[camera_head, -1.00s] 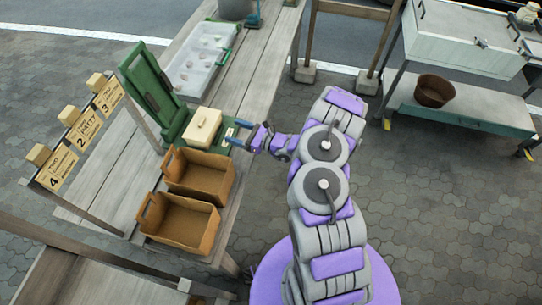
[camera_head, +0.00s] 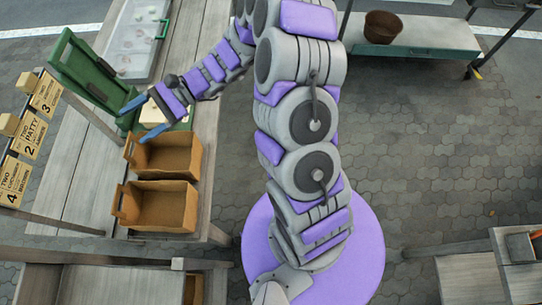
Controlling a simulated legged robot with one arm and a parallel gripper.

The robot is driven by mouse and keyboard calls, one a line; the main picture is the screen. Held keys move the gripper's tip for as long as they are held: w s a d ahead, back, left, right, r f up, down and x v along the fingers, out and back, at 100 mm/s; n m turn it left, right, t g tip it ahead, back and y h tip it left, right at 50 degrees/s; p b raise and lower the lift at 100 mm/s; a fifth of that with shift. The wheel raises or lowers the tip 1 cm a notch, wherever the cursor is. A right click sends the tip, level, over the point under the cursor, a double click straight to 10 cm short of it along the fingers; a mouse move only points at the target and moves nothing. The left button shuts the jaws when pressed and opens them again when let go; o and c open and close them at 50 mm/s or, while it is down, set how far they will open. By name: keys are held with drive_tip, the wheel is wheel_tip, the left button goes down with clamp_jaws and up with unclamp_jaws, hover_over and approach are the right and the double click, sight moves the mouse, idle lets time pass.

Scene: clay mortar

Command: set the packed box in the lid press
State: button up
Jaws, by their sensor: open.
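The lid press (camera_head: 84,75) is green, with its tall hinged panel raised and tilted back at the left of the table. A cream box (camera_head: 153,114) with a small knob on top, seen clearly in the earlier frame, sits on the green base of the press. It is now mostly hidden by my gripper. My gripper (camera_head: 132,127) is open, its two blue fingers pointing left over the box and press base. I cannot tell whether the fingers touch the box.
Two open brown cartons (camera_head: 160,206) stand on the wooden table (camera_head: 78,165) just in front of the press. A clear-lidded tray (camera_head: 136,40) lies behind. Numbered signs (camera_head: 27,136) line the left. A brown pot (camera_head: 383,27) sits on a bench. Paving at right is clear.

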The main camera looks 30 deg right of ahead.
drive_tip(key=s+d+r+n+g+h, duration=0.15)
drive_tip(key=s+n+h, duration=0.25)
drive_tip(key=s, duration=0.4)
drive_tip(key=s+d+r+n+g+h, duration=0.1)
drive_tip(key=s+r+n+g+h, duration=0.25)
drive_tip(key=s, duration=0.55)
drive_tip(key=s+d+n+t+h, duration=0.2)
drive_tip(key=s+d+h, duration=0.3)
drive_tip(key=d, duration=0.3)
drive_tip(key=s+d+n+t+h, duration=0.2)
drive_tip(key=s+d+h, duration=0.2)
drive_tip(key=d, duration=0.5)
drive_tip(key=shift+s+r+h, duration=0.35)
drive_tip(key=shift+s+r, duration=0.05)
drive_tip(key=shift+s, duration=0.85)
